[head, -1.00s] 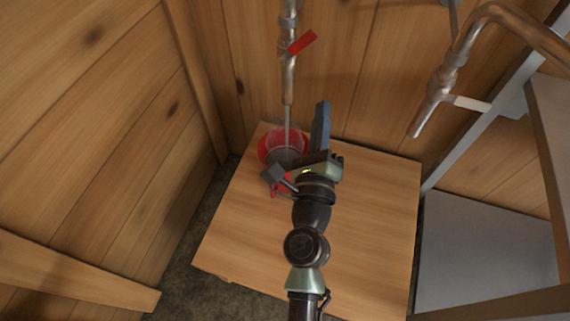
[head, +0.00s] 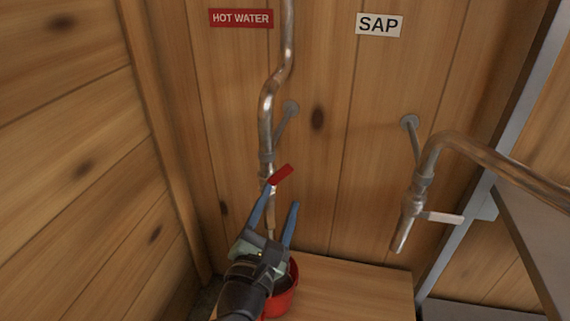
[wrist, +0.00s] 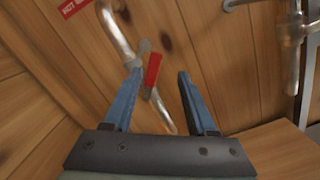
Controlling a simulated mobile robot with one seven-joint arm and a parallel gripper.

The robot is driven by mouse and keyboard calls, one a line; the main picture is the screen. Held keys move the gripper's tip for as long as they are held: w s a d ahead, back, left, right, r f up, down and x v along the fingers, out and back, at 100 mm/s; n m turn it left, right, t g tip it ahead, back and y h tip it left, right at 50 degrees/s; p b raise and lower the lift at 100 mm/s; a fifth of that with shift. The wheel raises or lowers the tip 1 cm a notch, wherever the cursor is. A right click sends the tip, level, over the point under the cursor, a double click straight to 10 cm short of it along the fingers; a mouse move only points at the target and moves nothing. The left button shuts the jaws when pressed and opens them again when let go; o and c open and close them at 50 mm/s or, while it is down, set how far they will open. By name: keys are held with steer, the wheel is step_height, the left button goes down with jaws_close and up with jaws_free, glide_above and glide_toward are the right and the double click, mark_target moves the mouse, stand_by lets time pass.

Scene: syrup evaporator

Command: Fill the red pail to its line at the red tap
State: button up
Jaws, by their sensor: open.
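The red tap handle (head: 281,175) slants up to the right on the copper pipe (head: 267,115) under the HOT WATER sign (head: 241,18). My gripper (head: 281,198) is open, its blue fingers pointing up just below the handle. In the wrist view, the handle (wrist: 152,72) shows between the fingertips of my gripper (wrist: 160,74), nearer the left one; I cannot tell whether they touch. The red pail (head: 284,300) stands on the wooden stand below the tap, partly behind my gripper. Its inside, line and level are hidden. I cannot tell whether water is running now.
A second copper tap (head: 408,215) with a pale handle hangs at the right under the SAP sign (head: 379,24). The wooden stand top (head: 345,290) is clear right of the pail. Plank walls close the left and back. A grey metal frame (head: 500,150) stands at the right.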

mark_target(282, 173)
steer(key=shift+m+g+y, duration=0.3)
steer(key=shift+m, duration=0.5)
steer(key=x, duration=0.4)
steer(key=a+x, duration=0.1)
steer(key=x, duration=0.3)
steer(key=b+x, duration=0.1)
steer(key=x, duration=0.3)
steer(key=shift+w+a+f, duration=0.2)
steer(key=shift+w+f, duration=0.15)
steer(key=shift+w, duration=0.3)
jaws_close()
